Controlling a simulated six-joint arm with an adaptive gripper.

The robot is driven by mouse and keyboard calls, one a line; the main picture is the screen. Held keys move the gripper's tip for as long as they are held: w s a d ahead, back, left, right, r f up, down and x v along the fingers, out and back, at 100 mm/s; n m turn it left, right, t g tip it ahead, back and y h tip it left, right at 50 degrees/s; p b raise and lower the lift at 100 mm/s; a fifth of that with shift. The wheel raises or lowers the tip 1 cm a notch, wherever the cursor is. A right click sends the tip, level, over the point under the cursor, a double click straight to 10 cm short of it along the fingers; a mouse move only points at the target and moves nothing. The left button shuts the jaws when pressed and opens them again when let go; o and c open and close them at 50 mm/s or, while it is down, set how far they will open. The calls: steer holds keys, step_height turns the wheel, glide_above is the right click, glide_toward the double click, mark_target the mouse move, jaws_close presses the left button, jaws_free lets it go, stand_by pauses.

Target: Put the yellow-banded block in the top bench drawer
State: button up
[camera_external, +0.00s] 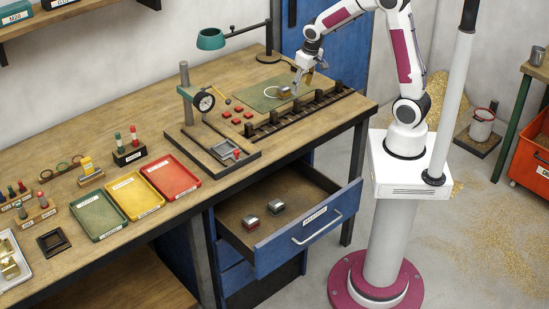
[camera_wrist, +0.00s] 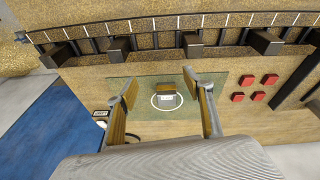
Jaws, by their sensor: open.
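A small brass-brown block (camera_external: 284,92) sits on a green mat (camera_external: 262,97) at the back right of the bench. In the wrist view the block (camera_wrist: 167,88) is inside a white ring on the mat, with a pale label facing the camera. I cannot make out a yellow band on it. My gripper (camera_external: 303,80) is open and empty, above and slightly right of the block; in the wrist view its fingers (camera_wrist: 160,82) are spread either side of it. The top bench drawer (camera_external: 308,222) is pulled open at the bench front.
Two silver-topped blocks (camera_external: 264,215) lie in the drawer, with bare floor around them. A dark slatted rack (camera_external: 300,112) runs along the bench beside the mat. Several red pieces (camera_external: 237,115) and a dial gauge stand (camera_external: 203,102) are left of it. Colored trays (camera_external: 135,194) stand farther left.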

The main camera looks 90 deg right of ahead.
mark_target(284, 88)
steer(key=w+d, duration=0.2)
steer(key=shift+w+d+f+m, duration=0.3)
steer(key=shift+m+t+h, duration=0.5)
steer(key=shift+t, duration=0.2)
steer(key=w, duration=0.1)
steer(key=w+d+r, duration=0.1)
steer(key=w+r, duration=0.1)
steer(key=shift+d, duration=0.35)
steer(key=shift+f, duration=0.1)
steer(key=shift+x, duration=1.3)
steer(key=shift+x, duration=2.6)
steer(key=shift+s, duration=0.1)
steer(key=shift+c, duration=0.2)
